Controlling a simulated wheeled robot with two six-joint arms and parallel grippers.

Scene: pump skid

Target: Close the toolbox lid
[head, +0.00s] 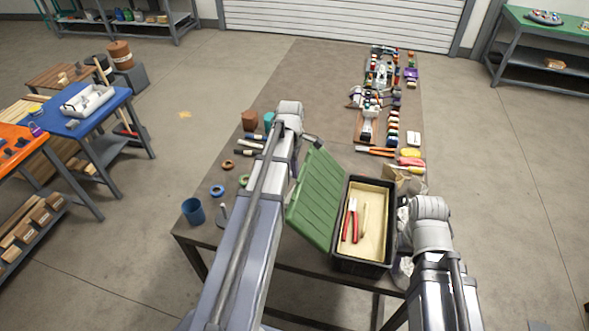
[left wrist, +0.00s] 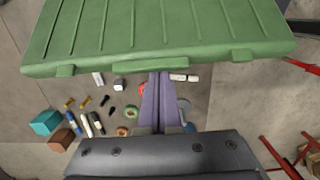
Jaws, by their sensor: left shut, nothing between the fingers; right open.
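The toolbox (head: 346,262) is a dark box near the front of the long table, with its top open. Red-handled pliers and a pale stick lie in its tan interior. Its green lid (head: 316,200) stands open, leaning to the left. In the left wrist view the lid (left wrist: 160,35) spans the top, with small tabs along its edge. My left gripper (left wrist: 160,78) is shut and empty, its fingertips at that lid edge; contact is unclear. In the head view, it is largely hidden by the lid. My right arm stands right of the toolbox; its gripper cannot be made out.
A blue cup (head: 193,211), tape rolls (head: 217,191) and markers lie on the table left of the lid. Many small items crowd the table's far right side, with orange-handled pliers (head: 375,151) nearer. The table's far left part is clear.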

